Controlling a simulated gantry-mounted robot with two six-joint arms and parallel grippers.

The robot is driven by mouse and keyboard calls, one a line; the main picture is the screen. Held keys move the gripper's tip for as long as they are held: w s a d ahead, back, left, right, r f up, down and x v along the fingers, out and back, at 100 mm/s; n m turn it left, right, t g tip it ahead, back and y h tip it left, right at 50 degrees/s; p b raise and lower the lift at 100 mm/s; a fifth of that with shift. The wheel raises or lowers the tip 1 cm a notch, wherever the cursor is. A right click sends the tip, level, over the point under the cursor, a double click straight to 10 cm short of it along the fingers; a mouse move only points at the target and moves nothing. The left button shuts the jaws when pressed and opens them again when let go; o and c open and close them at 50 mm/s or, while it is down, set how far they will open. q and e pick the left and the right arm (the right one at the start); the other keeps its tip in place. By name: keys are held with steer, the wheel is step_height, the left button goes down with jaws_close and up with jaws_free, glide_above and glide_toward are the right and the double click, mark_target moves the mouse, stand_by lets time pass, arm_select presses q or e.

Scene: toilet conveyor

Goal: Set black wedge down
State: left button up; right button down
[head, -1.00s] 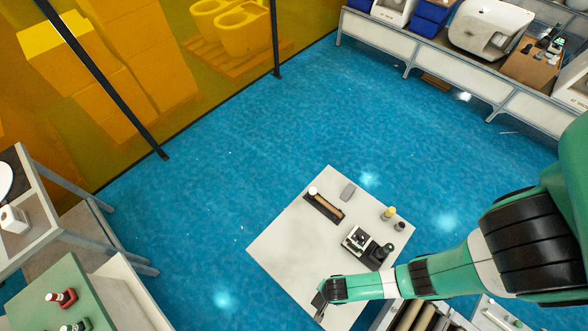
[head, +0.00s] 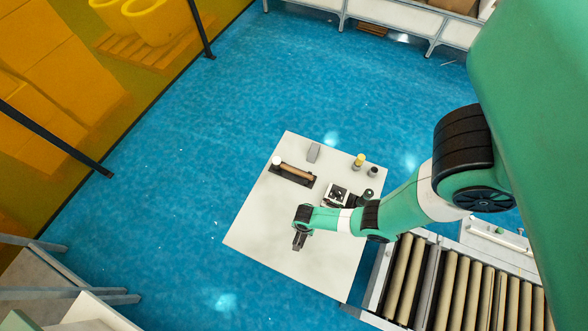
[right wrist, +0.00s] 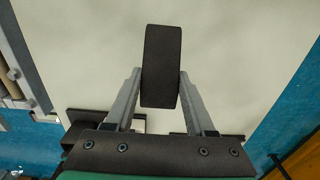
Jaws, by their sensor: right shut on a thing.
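The black wedge (right wrist: 161,65) is a dark block held between the two grey fingers of my right gripper (right wrist: 160,88) in the right wrist view. The pale table top lies behind it in that view. I cannot tell whether the wedge touches the table. In the head view my right gripper (head: 299,240) points down over the bare front part of the white table (head: 268,236). The wedge is too small and too covered there to make out clearly. My left gripper is not in view.
The table's back holds a dark tray with a brown roller (head: 296,172), a grey block (head: 313,152), a yellow-topped bottle (head: 359,160), a small dark cylinder (head: 372,171) and a black-and-white device (head: 336,195). A roller conveyor (head: 450,280) stands right. The table's left-front area is clear.

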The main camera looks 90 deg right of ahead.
steer(key=shift+w+d+f+b, duration=0.2)
steer(key=shift+d+f, duration=0.1)
steer(key=shift+f, duration=0.3)
steer(key=shift+w+d+f+b, duration=0.15)
steer(key=shift+d+f+b, duration=0.1)
steer(key=shift+f, duration=0.35)
steer(key=shift+w+d+f, duration=0.15)
steer(key=shift+w+d, duration=0.05)
steer(key=shift+d, duration=0.05)
steer(key=f+b, duration=0.4)
steer(key=shift+w+d, duration=0.2)
steer(key=shift+d, duration=0.1)
steer(key=shift+r, duration=0.15)
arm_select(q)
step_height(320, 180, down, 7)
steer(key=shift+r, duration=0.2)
arm_select(e)
steer(key=c, duration=0.7)
jaws_free()
steer(key=shift+f, duration=0.2)
steer(key=o, duration=0.5)
steer(key=shift+c, duration=0.2)
